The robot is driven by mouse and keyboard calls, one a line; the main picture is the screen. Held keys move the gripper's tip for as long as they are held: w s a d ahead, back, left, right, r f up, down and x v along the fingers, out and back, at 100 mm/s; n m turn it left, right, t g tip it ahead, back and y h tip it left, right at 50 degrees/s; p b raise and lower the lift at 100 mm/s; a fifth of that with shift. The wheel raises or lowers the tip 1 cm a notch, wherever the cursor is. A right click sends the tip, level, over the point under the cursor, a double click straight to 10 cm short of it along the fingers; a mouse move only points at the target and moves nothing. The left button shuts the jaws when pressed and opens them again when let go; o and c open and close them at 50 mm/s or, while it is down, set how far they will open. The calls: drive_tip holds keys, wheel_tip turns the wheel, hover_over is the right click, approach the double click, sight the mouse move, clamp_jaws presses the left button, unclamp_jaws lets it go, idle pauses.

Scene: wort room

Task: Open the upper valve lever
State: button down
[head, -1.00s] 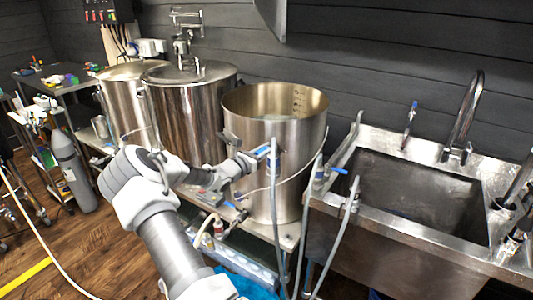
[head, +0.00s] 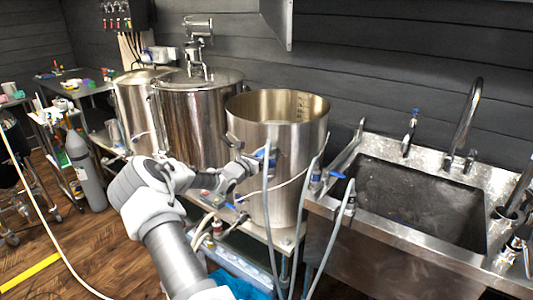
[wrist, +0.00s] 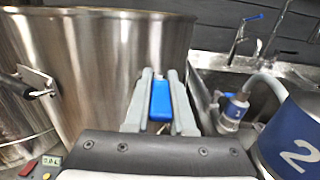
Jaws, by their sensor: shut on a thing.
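My gripper (head: 256,160) is at the right front of the open steel kettle (head: 243,140), beside the upper hose fitting. In the wrist view, my gripper (wrist: 160,88) has its two grey fingers on either side of a blue valve lever (wrist: 160,101) and is shut on it. The lever stands roughly along the fingers in that view. In the head view, the fingers and fitting mostly hide the lever. The valve body behind it is hidden in the wrist view.
A grey hose (head: 268,205) hangs just right of my gripper. Another blue lever (head: 338,175) sits by the steel sink (head: 425,200). A blue cylinder marked 2 (wrist: 295,140) is close on the right in the wrist view. Lidded kettles (head: 198,110) stand to the left.

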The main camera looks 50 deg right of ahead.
idle(0.4)
drive_tip(key=c, duration=0.8)
unclamp_jaws()
drive_tip(key=shift+o, duration=0.2)
drive_tip(key=a, duration=1.7)
drive_tip(key=shift+s+a, duration=0.25)
